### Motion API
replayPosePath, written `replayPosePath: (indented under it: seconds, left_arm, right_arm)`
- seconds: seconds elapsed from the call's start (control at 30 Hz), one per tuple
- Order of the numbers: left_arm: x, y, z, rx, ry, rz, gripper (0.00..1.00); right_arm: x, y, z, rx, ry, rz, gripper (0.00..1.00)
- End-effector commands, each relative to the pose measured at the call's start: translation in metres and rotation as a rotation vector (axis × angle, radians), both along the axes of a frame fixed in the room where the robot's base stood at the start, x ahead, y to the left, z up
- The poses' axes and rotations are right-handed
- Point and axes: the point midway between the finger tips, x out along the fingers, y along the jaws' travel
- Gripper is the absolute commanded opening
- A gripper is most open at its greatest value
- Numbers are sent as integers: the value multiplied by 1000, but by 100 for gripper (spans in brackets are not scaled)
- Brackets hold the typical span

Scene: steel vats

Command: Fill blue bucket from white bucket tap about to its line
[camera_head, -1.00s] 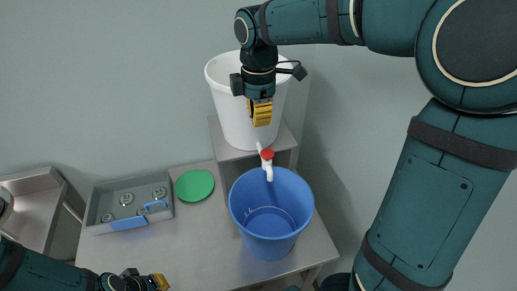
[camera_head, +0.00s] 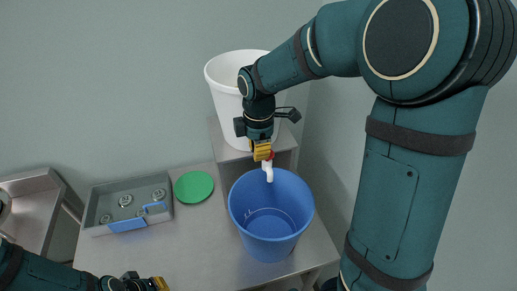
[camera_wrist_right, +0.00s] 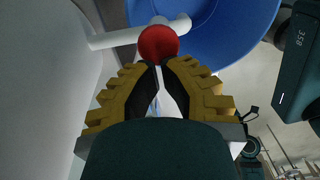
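The white bucket (camera_head: 228,100) stands on a raised shelf, partly hidden behind my right arm. Its white tap (camera_head: 268,174) points down over the open blue bucket (camera_head: 272,238), which stands upright below with a pale line on its inner wall. My right gripper (camera_head: 263,152) is at the tap's red knob (camera_head: 272,155) and partly covers it. In the right wrist view the red knob (camera_wrist_right: 158,43) is just beyond the yellow fingertips (camera_wrist_right: 157,66), which are together; contact is unclear. My left gripper (camera_head: 159,284) is low at the left, its opening unclear.
A grey tray (camera_head: 98,205) with several round metal pieces and a blue item lies left on the steel table (camera_head: 200,245). A green disc (camera_head: 194,186) lies beside it. A steel basin (camera_head: 42,200) is at far left. The table's front middle is clear.

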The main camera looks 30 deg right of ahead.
Motion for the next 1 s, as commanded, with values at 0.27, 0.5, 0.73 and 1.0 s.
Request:
replayPosePath:
  seconds: [0.27, 0.5, 0.73, 1.0]
  left_arm:
    - [0, 0, -12, 1, 0, 0, 0]
    - [1, -1, -16, 3, 1, 0, 0]
    - [0, -1, -16, 3, 1, 0, 0]
    - [0, -1, -16, 3, 1, 0, 0]
  right_arm:
    - [0, -1, -14, -1, 1, 0, 0]
    - [0, 0, -21, -1, 1, 0, 0]
    - [0, 0, -21, -1, 2, 0, 0]
    - [-1, 0, -21, -1, 2, 0, 0]
